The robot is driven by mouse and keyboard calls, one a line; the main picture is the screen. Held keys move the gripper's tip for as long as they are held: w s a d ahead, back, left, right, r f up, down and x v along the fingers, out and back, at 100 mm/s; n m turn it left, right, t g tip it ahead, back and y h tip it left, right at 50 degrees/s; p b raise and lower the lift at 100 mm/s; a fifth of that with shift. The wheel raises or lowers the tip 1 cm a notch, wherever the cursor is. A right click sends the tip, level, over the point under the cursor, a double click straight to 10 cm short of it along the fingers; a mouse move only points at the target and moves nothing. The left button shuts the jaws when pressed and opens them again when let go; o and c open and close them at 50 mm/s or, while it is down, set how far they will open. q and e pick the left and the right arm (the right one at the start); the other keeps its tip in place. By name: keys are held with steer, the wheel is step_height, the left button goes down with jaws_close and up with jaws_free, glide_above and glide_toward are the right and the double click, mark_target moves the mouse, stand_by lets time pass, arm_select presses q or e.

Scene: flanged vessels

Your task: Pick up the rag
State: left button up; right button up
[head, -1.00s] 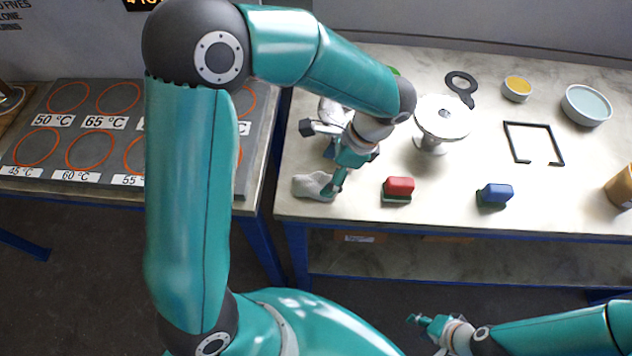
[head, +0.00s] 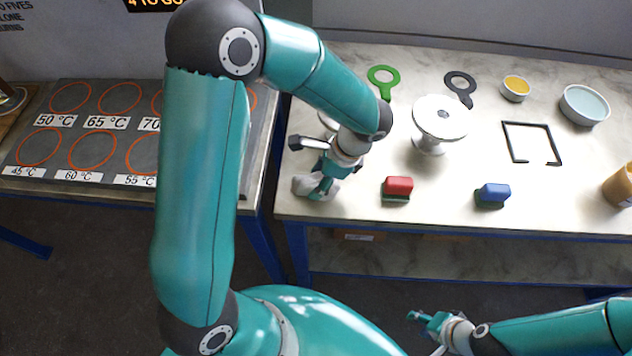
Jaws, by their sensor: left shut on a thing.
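The rag (head: 303,186) is a crumpled whitish-grey cloth at the left front corner of the pale bench top. My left gripper (head: 320,188) is over the rag and shut on it, and its fingers cover part of the cloth. I cannot tell whether the rag is clear of the bench. My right gripper (head: 425,319) is low in front of the bench, away from the rag. It is too small to tell whether its fingers are apart.
Another pale vessel is mostly hidden behind my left wrist. A temperature-marked mat (head: 115,165) is left.

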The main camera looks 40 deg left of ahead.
mark_target(318, 181)
arm_select(q)
steer(key=shift+c, duration=1.3)
steer(key=shift+r, duration=0.15)
step_height(318, 181, up, 20)
steer(key=o, duration=0.5)
steer(key=c, duration=0.4)
steer(key=shift+o, duration=0.2)
steer(key=shift+f, duration=0.25)
